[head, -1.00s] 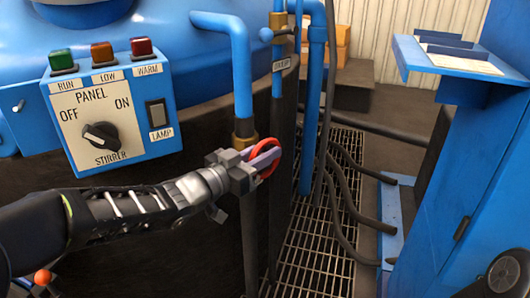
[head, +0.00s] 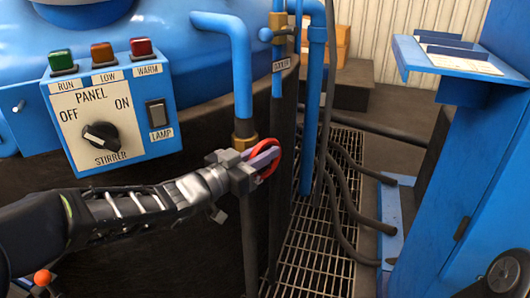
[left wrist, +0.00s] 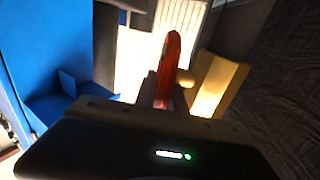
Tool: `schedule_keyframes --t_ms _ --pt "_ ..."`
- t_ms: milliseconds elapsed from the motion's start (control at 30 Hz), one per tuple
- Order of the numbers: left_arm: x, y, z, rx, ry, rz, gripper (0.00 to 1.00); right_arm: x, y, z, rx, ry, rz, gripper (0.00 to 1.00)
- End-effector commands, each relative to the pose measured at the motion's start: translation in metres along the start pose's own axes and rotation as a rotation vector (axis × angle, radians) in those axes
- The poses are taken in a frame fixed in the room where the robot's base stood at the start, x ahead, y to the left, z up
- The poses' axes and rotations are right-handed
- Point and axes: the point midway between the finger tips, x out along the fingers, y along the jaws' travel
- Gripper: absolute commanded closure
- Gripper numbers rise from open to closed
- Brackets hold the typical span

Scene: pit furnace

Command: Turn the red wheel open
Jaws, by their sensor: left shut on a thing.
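The red wheel (head: 273,167) is on the vertical blue pipe with a brass fitting, in front of the dark furnace wall in the head view. My left gripper (head: 264,161) comes in from the left and is shut on the wheel's rim. The gripper hides much of the wheel. In the left wrist view the red wheel (left wrist: 167,65) shows nearly edge-on between the fingers. My right gripper is not in view.
A control panel (head: 112,108) with lamps and a stirrer knob stands left of the wheel. Blue pipes (head: 308,120) and dark hoses (head: 335,190) rise to its right. A blue cabinet (head: 480,190) stands at the right. Floor grating (head: 310,262) lies between.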

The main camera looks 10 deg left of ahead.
Motion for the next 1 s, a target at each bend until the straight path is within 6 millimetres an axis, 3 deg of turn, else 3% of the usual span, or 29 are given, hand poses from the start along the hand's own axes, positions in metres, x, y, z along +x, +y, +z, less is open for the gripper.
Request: schedule_keyframes --t_ms 767,800,1000 --pt "-0.0001 -0.0002 0.0003 -0.001 -0.001 -0.001 1.0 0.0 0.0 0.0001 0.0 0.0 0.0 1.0" --pt "-0.0001 -0.0002 0.0003 -0.001 -0.001 -0.001 0.83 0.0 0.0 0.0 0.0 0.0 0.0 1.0" --pt "-0.0001 -0.0002 0.0002 0.0 0.0 -0.001 0.67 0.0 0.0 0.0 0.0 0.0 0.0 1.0"
